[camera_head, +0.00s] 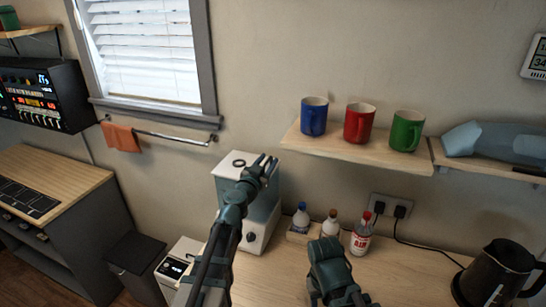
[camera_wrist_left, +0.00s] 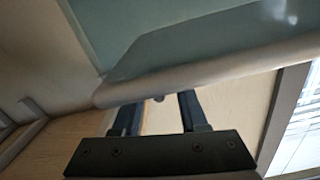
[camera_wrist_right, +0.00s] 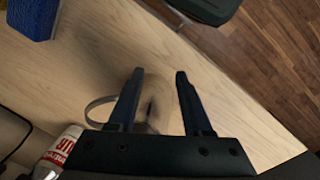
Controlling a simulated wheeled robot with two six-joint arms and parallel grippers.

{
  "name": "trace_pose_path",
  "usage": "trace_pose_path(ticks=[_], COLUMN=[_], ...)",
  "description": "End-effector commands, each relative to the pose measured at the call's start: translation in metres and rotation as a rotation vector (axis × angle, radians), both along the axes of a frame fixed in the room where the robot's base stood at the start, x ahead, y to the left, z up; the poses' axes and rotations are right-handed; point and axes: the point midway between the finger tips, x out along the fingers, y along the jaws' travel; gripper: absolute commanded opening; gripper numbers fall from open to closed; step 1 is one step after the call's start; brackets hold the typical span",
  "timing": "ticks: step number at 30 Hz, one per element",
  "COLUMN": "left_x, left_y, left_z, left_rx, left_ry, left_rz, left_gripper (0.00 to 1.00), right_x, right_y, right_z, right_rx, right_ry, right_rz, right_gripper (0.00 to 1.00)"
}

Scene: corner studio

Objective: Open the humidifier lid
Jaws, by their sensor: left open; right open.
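The humidifier (camera_head: 262,212) stands against the wall, a white body with a bluish see-through tank. Its white lid (camera_head: 227,167) lies on top, with a dark ring on it, and looks closed. My left gripper (camera_head: 268,164) is open and empty at the lid's right edge. In the left wrist view a pale rim crosses the tips of my left gripper's fingers (camera_wrist_left: 158,100), with blue-green tank surface beyond; I cannot tell whether they touch. My right gripper (camera_wrist_right: 160,75) is open and empty over the wooden table; its fingers are hard to make out in the head view.
Bottles with a blue cap (camera_head: 300,220), a brown cap (camera_head: 330,226) and a red cap (camera_head: 361,236) stand right of the humidifier. A dark kettle (camera_head: 497,275) is at the far right. A shelf (camera_head: 340,149) with three mugs hangs above. The table (camera_head: 405,275) is bare before the kettle.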

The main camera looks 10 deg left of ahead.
Motion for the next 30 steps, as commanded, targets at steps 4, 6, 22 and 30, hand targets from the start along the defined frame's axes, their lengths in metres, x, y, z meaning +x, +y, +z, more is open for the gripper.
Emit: trace_pose_path(ticks=[4, 6, 22, 30], left_x=[0.019, 0.021, 0.021, 0.021], left_y=[-0.002, -0.002, -0.002, -0.002], left_z=[0.0, 0.0, 0.0, 0.0], left_rx=[0.0, 0.0, 0.0, 0.0], left_ry=[0.0, -0.001, -0.001, 0.0], left_rz=[0.002, 0.003, 0.003, 0.004], left_gripper=[0.42, 0.42, 0.0, 0.0], right_x=[0.0, 0.0, 0.0, 0.0], right_y=[0.0, 0.0, 0.0, 0.0], right_z=[0.0, 0.0, 0.0, 0.0], right_rx=[0.0, 0.0, 0.0, 0.0], right_ry=[0.0, 0.0, 0.0, 0.0], right_rz=[0.0, 0.0, 0.0, 0.0], right_gripper=[0.5, 0.5, 0.5, 0.5])
